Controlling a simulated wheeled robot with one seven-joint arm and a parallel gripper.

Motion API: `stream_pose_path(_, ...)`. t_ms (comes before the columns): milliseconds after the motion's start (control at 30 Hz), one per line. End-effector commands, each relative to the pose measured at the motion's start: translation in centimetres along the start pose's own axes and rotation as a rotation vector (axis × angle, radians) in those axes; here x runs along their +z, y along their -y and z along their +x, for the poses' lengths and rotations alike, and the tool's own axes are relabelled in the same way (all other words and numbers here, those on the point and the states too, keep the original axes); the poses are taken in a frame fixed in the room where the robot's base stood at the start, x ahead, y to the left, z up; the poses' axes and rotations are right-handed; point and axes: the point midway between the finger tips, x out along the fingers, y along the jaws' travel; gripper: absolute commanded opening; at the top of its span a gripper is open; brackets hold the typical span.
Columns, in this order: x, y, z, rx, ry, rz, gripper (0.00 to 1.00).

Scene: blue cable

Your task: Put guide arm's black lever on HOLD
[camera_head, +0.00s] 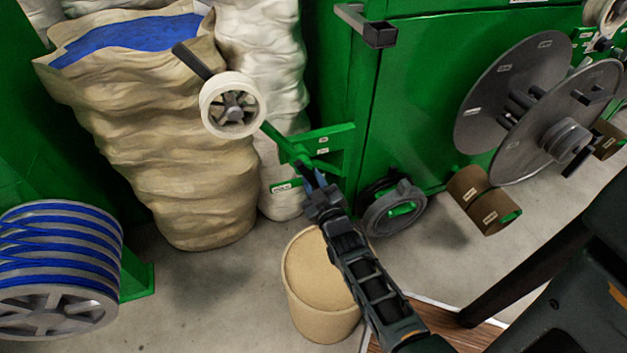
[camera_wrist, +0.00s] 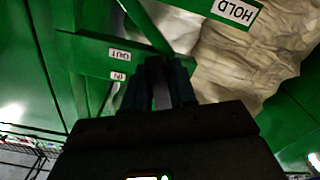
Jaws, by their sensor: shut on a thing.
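The green guide arm (camera_head: 275,135) runs from its pivot bracket up left to a pale guide wheel (camera_head: 232,105). My gripper (camera_head: 313,182) is at the lower end of the pivot. In the wrist view my gripper (camera_wrist: 160,82) has its fingers close together around a small dark piece, which looks like the black lever (camera_wrist: 157,62); the fingers hide most of it. The HOLD label (camera_wrist: 236,10) is on a green plate at upper right, apart from the fingers. The OUT label (camera_wrist: 120,55) and IN label (camera_wrist: 119,76) are to the left of the fingers.
A tan sack (camera_head: 160,140) and a white sack (camera_head: 265,70) stand behind the guide arm. A tan bucket (camera_head: 318,285) is below my gripper. A blue-cable spool (camera_head: 55,265) is at left; large grey reel discs (camera_head: 505,90) are at right.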

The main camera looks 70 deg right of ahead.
Motion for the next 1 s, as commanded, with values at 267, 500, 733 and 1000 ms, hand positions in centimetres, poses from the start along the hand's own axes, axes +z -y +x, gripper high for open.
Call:
stream_pose_path(267,0.0,0.0,0.0,0.0,0.0,0.001,0.0)
stream_pose_path(500,0.0,0.3,0.0,-0.001,-0.001,0.046,0.0)
stream_pose_path(733,0.1,0.8,-0.1,-0.002,-0.001,0.186,0.0)
stream_pose_path(1000,-0.2,1.7,-0.1,-0.003,0.0,0.431,0.0)
